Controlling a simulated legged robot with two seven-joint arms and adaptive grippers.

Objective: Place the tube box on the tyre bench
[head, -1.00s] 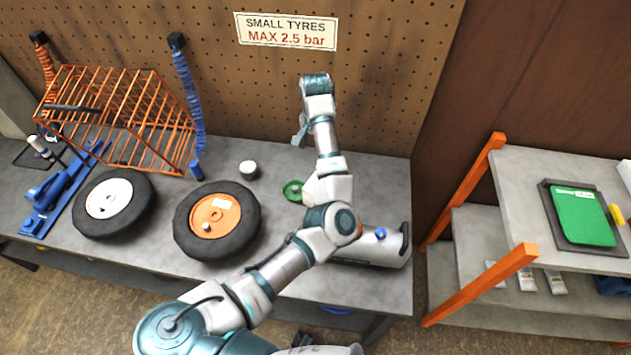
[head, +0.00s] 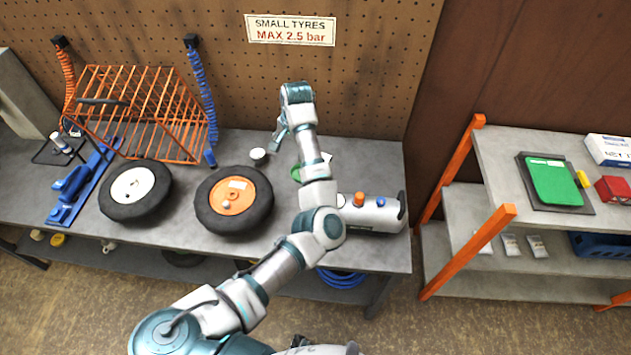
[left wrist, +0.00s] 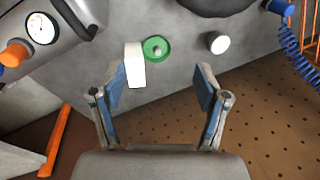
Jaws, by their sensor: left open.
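The tyre bench (head: 380,158) is the grey worktop below the pegboard. In the left wrist view a plain white box (left wrist: 134,68) stands on the bench beside a green round dish (left wrist: 156,48). It looks like the tube box, but no label is readable. In the head view my arm mostly hides that spot. My left gripper (head: 281,134) is above the back of the bench. In the left wrist view its fingers (left wrist: 160,88) are wide apart with nothing between them, and the box is beyond them, apart. My right gripper is out of view.
Two wheels (head: 234,203), a white cup (head: 259,157), an orange wire cage (head: 140,110) and a silver tank with a gauge (head: 375,213) are on the bench. A shelf unit (head: 515,150) at right holds a green pad (head: 555,182), a white-blue box (head: 610,150) and a red box (head: 613,189).

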